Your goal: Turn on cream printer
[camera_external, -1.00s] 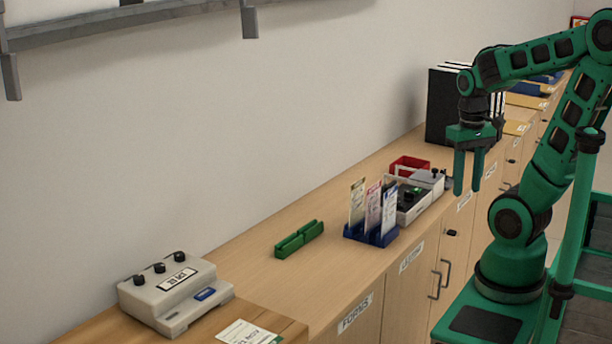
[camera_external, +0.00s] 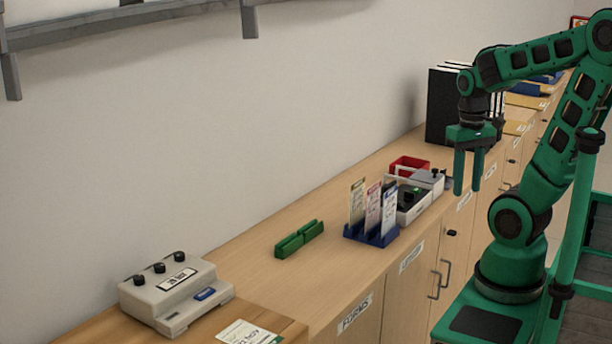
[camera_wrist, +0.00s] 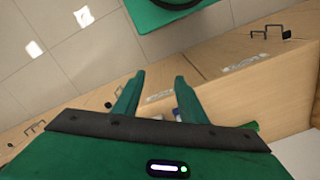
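A cream device (camera_external: 174,292) with several black knobs, a label and a blue button (camera_external: 205,294) sits at the near left end of the counter; it looks like the cream printer. Its label is too small to read surely, and I cannot tell whether it is on. My gripper (camera_external: 467,190) hangs fingers down near the counter's front edge, far along to the right of the cream device. In the wrist view my gripper (camera_wrist: 158,85) has its two green fingers apart with nothing between them. The cream device is not recognisable in the wrist view.
A blue rack (camera_external: 372,236) of leaflets, a green holder (camera_external: 299,239), a white tray (camera_external: 412,208) and a red box (camera_external: 409,164) stand on the counter (camera_external: 335,262). Black binders (camera_external: 441,105) stand farther back. A paper sheet (camera_external: 248,332) lies near the cream device.

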